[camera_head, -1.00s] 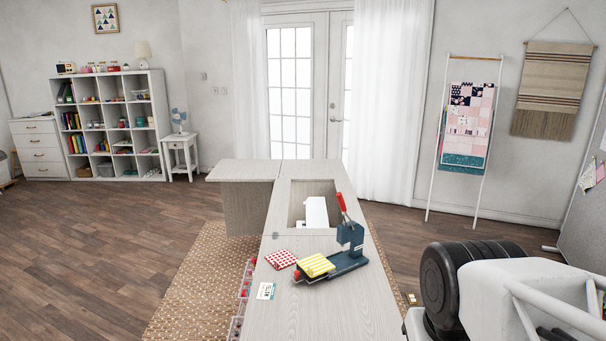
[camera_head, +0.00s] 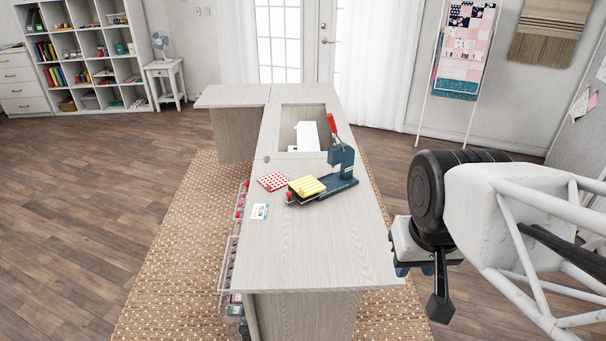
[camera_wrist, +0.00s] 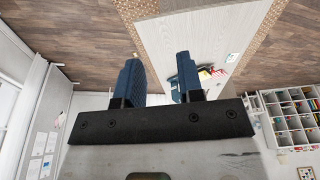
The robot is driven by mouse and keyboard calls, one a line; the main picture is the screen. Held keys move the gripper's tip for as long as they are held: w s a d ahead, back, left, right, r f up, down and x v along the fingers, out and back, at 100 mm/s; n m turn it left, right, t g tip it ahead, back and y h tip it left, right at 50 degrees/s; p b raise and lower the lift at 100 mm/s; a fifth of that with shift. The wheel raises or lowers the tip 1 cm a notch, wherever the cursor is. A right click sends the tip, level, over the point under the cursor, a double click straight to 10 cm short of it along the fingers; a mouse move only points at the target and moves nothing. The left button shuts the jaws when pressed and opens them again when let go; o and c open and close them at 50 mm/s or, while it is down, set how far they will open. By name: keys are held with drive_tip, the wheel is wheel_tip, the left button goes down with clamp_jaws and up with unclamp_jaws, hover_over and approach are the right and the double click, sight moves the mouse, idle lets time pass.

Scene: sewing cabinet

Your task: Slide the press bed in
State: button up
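The press (camera_head: 342,158), dark blue with a raised red handle, stands on the cabinet's pale wood top (camera_head: 320,235). Its low dark press bed (camera_head: 324,193) reaches left from the upright, with a red knob at the left end. A yellow patterned fabric piece (camera_head: 307,187) lies over the bed and hides part of it. In the wrist view the press (camera_wrist: 187,73) is small and partly hidden behind one finger. My gripper (camera_wrist: 159,80) is open and empty, with its blue fingers apart. In the head view it hangs right of the cabinet, away from the press.
A red checked fabric piece (camera_head: 273,182) and a small card (camera_head: 259,211) lie left of the press. A white machine (camera_head: 306,136) sits in the opening behind it. Clear bins (camera_head: 232,265) hang along the left edge. The near and right tabletop is bare.

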drive_tip(key=c, duration=0.5)
drive_tip(key=shift+w+r, duration=0.1)
drive_tip(key=shift+w, duration=0.2)
clamp_jaws()
drive_tip(key=w+a+f+n+g+h, duration=0.15)
drive_tip(key=w+a+n, duration=0.4)
drive_tip(key=w, duration=0.95)
drive_tip(key=w+a+f+n+h, duration=0.15)
drive_tip(key=w+a+n, duration=0.4)
drive_tip(key=w, duration=1.05)
drive_tip(key=w+a+f+n+t+h, duration=0.2)
drive_tip(key=w+a+f+n+h, duration=0.2)
drive_tip(key=w+a+f+n, duration=0.7)
drive_tip(key=w+a+f, duration=0.8)
drive_tip(key=w+a, duration=0.3)
drive_tip(key=shift+a+f+n, duration=0.15)
drive_tip(key=shift+f+n, duration=0.2)
drive_tip(key=shift+n, duration=0.05)
